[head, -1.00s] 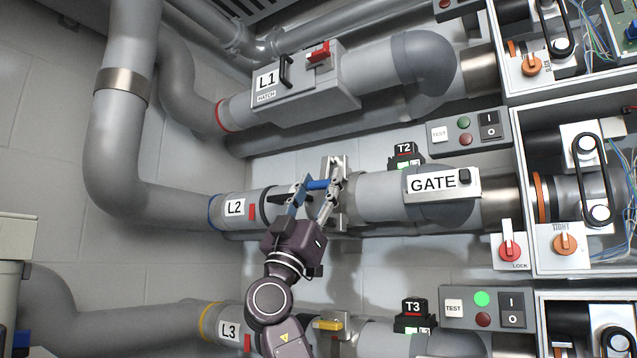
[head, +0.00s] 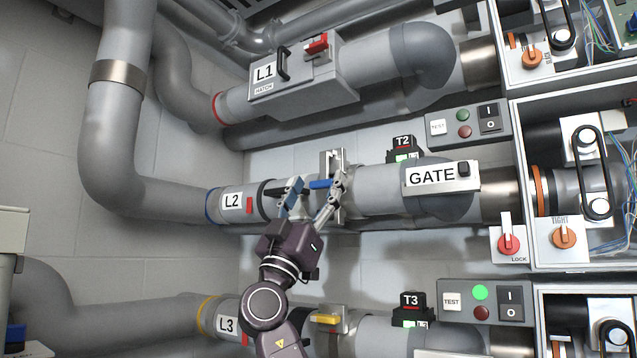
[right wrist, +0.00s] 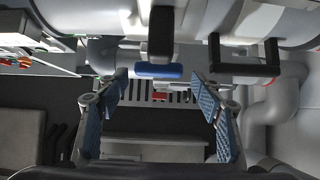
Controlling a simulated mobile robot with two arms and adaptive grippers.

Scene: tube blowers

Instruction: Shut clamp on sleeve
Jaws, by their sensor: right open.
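The L2 sleeve (head: 270,200) is a grey pipe section with a blue ring, in the middle of the head view. Its clamp has a metal bracket (head: 333,160) and a blue-tipped handle (head: 322,184). In the right wrist view the blue grip (right wrist: 160,71) sits at the end of a black lever (right wrist: 161,32), close to the pipe. My right gripper (head: 316,186) is open at the handle. In the right wrist view the handle lies beyond and between the spread fingertips (right wrist: 161,80), apart from both. Whether the clamp is fully seated cannot be told. My left gripper is not in view.
The L1 pipe with its hatch box (head: 300,82) runs above. The L3 pipe with a yellow-handled clamp (head: 328,319) runs below. The GATE plate (head: 436,178) and T2 block (head: 403,149) are to the right. In the wrist view a black U-shaped handle (right wrist: 244,67) stands right of the lever.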

